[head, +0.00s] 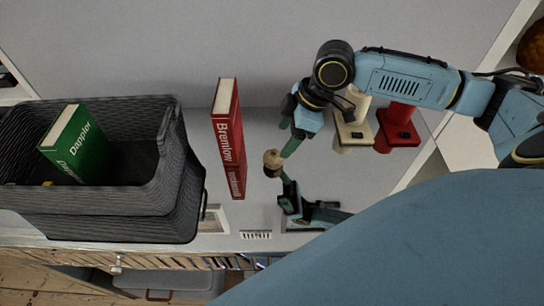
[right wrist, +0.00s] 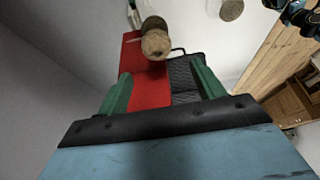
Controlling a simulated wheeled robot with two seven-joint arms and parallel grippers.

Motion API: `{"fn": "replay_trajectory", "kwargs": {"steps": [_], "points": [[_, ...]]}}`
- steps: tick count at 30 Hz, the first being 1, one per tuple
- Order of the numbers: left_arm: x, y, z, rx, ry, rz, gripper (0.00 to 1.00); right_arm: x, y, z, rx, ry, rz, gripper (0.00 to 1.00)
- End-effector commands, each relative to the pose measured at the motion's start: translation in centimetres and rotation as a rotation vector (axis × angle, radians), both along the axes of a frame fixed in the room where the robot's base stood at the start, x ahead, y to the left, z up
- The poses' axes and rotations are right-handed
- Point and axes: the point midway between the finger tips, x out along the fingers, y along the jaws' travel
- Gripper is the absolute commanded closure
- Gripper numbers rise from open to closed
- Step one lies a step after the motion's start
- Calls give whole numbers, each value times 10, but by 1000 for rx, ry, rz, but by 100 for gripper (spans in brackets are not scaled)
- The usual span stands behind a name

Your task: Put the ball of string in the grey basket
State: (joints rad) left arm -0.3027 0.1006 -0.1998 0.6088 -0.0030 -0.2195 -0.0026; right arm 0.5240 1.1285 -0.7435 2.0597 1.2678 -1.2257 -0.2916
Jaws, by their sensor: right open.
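A small tan, rounded thing, which looks like the ball of string (head: 271,161), shows beside the tips of my right gripper (head: 284,155) in the head view. In the right wrist view this ball (right wrist: 156,44) is beyond the open fingers (right wrist: 160,85), which are not closed on it. The grey basket (head: 95,205) stands at the left with a green book (head: 78,146) in it; part of the basket (right wrist: 184,78) shows between the fingers. A dark and green piece that looks like my left gripper (head: 288,196) is low in the middle; its jaw opening is unclear.
A red book (head: 228,140) stands between the basket and the ball. A cream thing (head: 352,130) and a red thing (head: 398,128) are behind my right arm. Another brown round thing (right wrist: 232,9) is at the right wrist view's top edge.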

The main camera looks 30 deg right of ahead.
Motion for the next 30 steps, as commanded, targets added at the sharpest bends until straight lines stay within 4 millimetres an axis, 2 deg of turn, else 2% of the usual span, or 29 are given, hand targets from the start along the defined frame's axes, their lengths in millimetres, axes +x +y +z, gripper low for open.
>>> {"fn": "replay_trajectory", "kwargs": {"steps": [1,3,13,21,29,30], "points": [[-3,2,-4,3,5,-2,64,2,4,-11,2,1,1,32],[-4,6,-7,8,7,-3,64,4,8,-21,2,0,-1,32],[7,22,-10,29,-8,-11,64,10,14,-43,0,-1,0,32],[10,29,-21,37,-12,-14,64,18,24,-80,0,1,0,32],[10,31,-21,40,-13,-15,64,19,25,-84,-2,-3,0,32],[10,31,-21,40,-13,-15,64,19,25,-84,-2,-3,0,35]]}}
